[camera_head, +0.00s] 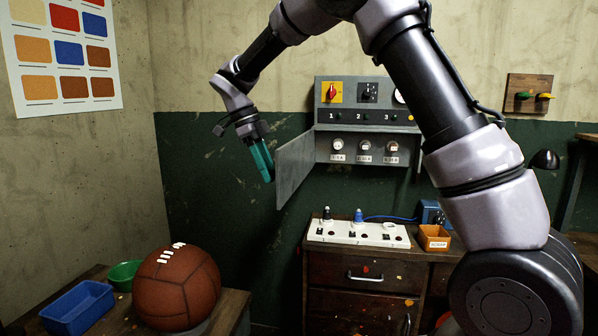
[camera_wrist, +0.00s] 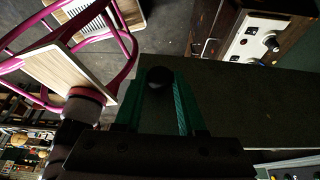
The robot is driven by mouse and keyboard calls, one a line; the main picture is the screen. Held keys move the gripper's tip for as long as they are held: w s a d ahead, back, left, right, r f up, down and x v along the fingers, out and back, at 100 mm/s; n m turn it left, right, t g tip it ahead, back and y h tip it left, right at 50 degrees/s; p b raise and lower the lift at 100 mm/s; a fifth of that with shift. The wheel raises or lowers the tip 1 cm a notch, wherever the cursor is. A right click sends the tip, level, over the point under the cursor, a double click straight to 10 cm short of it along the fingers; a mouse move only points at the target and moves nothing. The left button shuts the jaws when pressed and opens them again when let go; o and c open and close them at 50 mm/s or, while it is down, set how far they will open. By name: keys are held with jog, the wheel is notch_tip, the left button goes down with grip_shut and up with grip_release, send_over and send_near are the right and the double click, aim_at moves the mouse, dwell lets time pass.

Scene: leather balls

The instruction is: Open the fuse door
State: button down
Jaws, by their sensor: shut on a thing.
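The grey fuse box (camera_head: 365,100) hangs on the back wall. Its fuse door (camera_head: 295,170) stands swung out to the left, and several round white fuses (camera_head: 364,146) show in the lower part of the box. My gripper (camera_head: 265,172) is at the door's outer left edge, its teal fingers pointing down. In the wrist view my gripper (camera_wrist: 159,85) has a round black knob (camera_wrist: 160,77) between its fingers, and the door's dark flat face (camera_wrist: 250,105) extends to the right. My gripper is shut on this knob.
A white socket strip (camera_head: 358,233) and an orange scrap box (camera_head: 434,238) stand on the wooden cabinet below the box. A brown ball (camera_head: 176,290), a blue tray (camera_head: 77,307) and a green bowl (camera_head: 124,274) are at the lower left.

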jog(key=shift+m+g+y, duration=0.3)
jog(key=shift+m, duration=0.5)
jog(key=shift+w+a, duration=0.4)
jog(key=shift+a, duration=0.4)
jog(key=shift+w+a, duration=0.4)
jog(key=shift+a, duration=0.35)
jog(key=shift+w+a, duration=0.4)
jog(key=shift+a, duration=0.4)
jog(key=c, duration=0.5)
grip_release()
jog(key=v, duration=1)
jog(key=shift+w+a+r, duration=0.1)
jog(key=shift+a+r, duration=0.1)
jog(key=shift+r, duration=0.1)
jog(key=shift+d, duration=0.1)
